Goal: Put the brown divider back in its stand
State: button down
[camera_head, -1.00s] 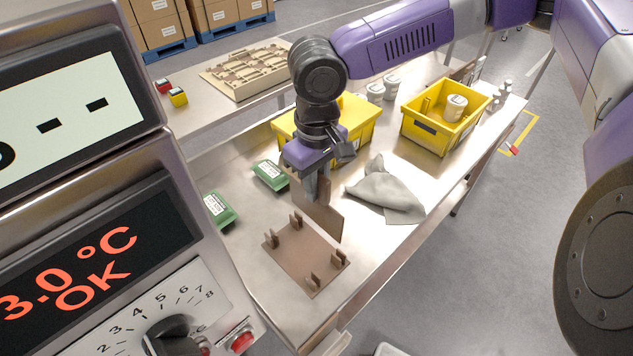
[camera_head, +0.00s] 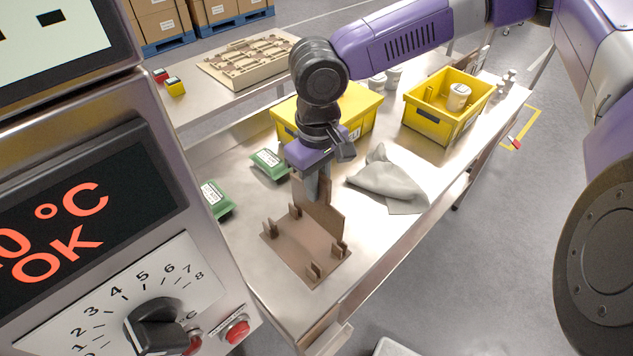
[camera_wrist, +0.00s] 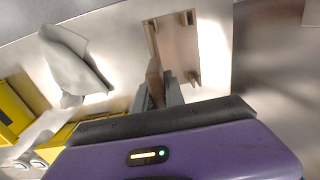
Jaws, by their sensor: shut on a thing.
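The brown divider (camera_head: 325,215) is a flat upright panel, and my gripper (camera_head: 318,190) is shut on its upper part. In the wrist view the divider (camera_wrist: 154,76) shows edge-on between the fingers of my gripper (camera_wrist: 159,92). The stand (camera_head: 303,257) is a brown base plate with several slotted posts, lying on the metal table. The divider is over the far edge of the stand in the head view; I cannot tell whether it touches the plate. The stand (camera_wrist: 178,45) also shows just beyond the fingers in the wrist view.
A grey cloth (camera_head: 388,185) lies right of the divider. Two green boxes (camera_head: 268,163) are on the left. A lidded yellow bin (camera_head: 360,110) and an open yellow bin (camera_head: 425,122) stand behind. A control panel (camera_head: 150,270) fills the left foreground.

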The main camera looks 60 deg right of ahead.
jog(key=shift+f, duration=0.15)
jog(key=shift+f+b, duration=1.55)
jog(key=shift+f, duration=1)
jog(key=c, duration=1.3)
grip_release()
jog(key=shift+r, duration=0.1)
jog(key=shift+r, duration=3.8)
